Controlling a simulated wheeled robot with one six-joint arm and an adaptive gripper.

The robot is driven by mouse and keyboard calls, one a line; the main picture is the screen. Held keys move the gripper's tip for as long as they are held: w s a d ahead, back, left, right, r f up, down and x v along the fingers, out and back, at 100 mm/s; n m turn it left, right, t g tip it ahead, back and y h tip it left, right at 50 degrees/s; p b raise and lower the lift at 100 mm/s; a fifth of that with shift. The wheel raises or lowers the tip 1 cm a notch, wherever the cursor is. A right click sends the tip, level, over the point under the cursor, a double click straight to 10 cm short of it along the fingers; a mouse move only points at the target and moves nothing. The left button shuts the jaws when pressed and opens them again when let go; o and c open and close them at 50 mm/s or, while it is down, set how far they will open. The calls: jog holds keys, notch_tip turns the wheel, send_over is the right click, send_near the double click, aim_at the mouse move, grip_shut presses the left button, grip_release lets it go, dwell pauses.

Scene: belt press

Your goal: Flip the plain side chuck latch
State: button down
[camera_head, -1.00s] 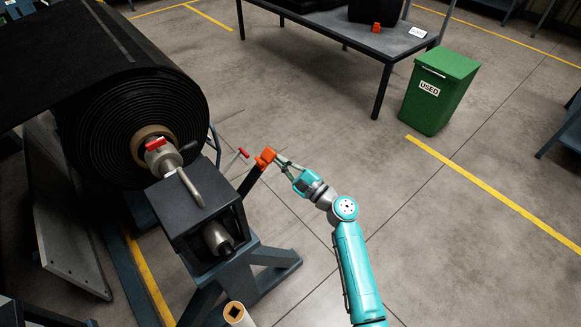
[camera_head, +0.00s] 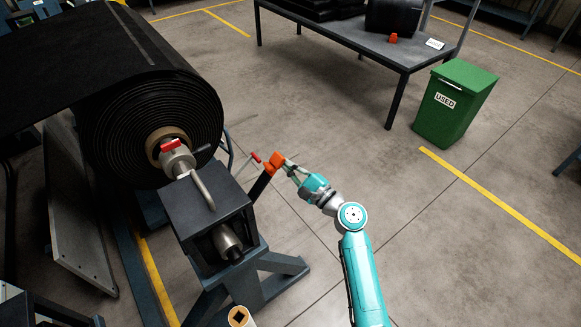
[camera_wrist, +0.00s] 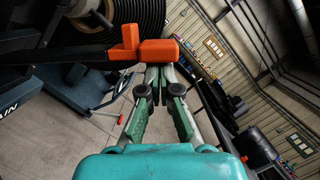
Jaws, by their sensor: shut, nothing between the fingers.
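A grey metal chuck (camera_head: 178,161) holds the core of the black belt roll (camera_head: 150,115). A red latch piece (camera_head: 171,145) sits on top of it, and a bent grey metal handle (camera_head: 204,190) hangs over the dark housing. My gripper (camera_head: 288,167) is shut and empty, right of the chuck, beside an orange block (camera_head: 276,162) on a dark bar. In the wrist view, my closed fingertips (camera_wrist: 157,72) lie just below the orange block (camera_wrist: 158,50); I cannot tell whether they touch. The latch is not clearly visible in the wrist view.
A dark steel stand (camera_head: 262,285) carries the housing (camera_head: 205,210). A small red-tipped lever (camera_head: 255,157) is left of the orange block. A table (camera_head: 345,40) stands behind, with a green USED bin (camera_head: 452,105) at right. Floor around my arm is clear.

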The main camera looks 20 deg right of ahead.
jog(key=s+a+r+n+g, duration=0.1)
jog(key=s+a+r+n, duration=0.1)
jog(key=a+n, duration=0.3)
jog(key=s+a+r+n+g, duration=0.1)
jog(key=a+r+n, duration=0.3)
jog(key=a, duration=0.2)
jog(key=shift+s+a+r+n, duration=0.2)
jog(key=shift+s+r+n, duration=0.15)
jog(key=shift+n, duration=0.05)
jog(key=shift+a, duration=0.15)
